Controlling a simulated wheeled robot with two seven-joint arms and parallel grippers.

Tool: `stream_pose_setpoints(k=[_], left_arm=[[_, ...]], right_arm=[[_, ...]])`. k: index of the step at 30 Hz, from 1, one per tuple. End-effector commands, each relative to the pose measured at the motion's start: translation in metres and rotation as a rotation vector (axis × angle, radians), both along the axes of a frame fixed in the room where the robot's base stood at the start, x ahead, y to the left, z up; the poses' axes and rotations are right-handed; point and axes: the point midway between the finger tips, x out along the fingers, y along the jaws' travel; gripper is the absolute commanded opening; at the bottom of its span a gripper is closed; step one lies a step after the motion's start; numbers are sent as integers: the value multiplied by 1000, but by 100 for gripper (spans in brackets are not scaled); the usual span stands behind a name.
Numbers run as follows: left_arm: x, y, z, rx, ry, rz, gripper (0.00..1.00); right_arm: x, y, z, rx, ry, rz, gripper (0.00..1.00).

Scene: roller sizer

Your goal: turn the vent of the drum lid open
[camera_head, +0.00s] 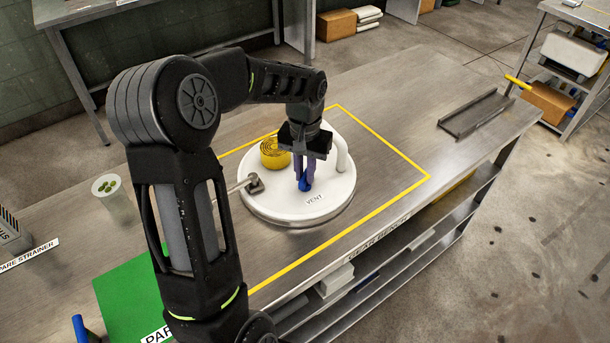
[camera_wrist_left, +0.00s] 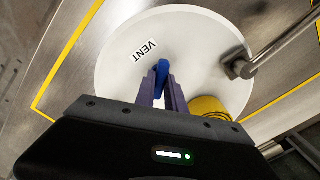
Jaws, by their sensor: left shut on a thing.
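The white round drum lid (camera_head: 325,205) lies on the metal bench inside a yellow outline. It also shows in the left wrist view (camera_wrist_left: 118,70). A label reading VENT (camera_head: 314,199) is on the lid near its front. The blue vent handle (camera_head: 305,185) stands beside that label and shows in the left wrist view (camera_wrist_left: 161,70). My left gripper (camera_head: 305,178) points down over the lid, its purple fingers shut on the blue vent handle. The fingers hide part of the handle. My right gripper is not in view.
On the lid are a yellow ribbed cap (camera_head: 272,153), a metal lever (camera_head: 254,184) and a white curved pipe (camera_head: 342,152). A cup with green pieces (camera_head: 107,186) and a green mat (camera_head: 125,295) are at left. A metal channel (camera_head: 477,114) lies at right.

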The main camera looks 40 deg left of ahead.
Motion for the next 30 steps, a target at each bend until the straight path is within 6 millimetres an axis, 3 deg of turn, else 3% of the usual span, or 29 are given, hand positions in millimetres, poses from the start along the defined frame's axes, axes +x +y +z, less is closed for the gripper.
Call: stream_pose_setpoints(k=[21,30], left_arm=[[0,0,0,1,-2,663,0],[0,0,0,0,-1,840,0]], right_arm=[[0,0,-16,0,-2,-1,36],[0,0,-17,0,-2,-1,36]])
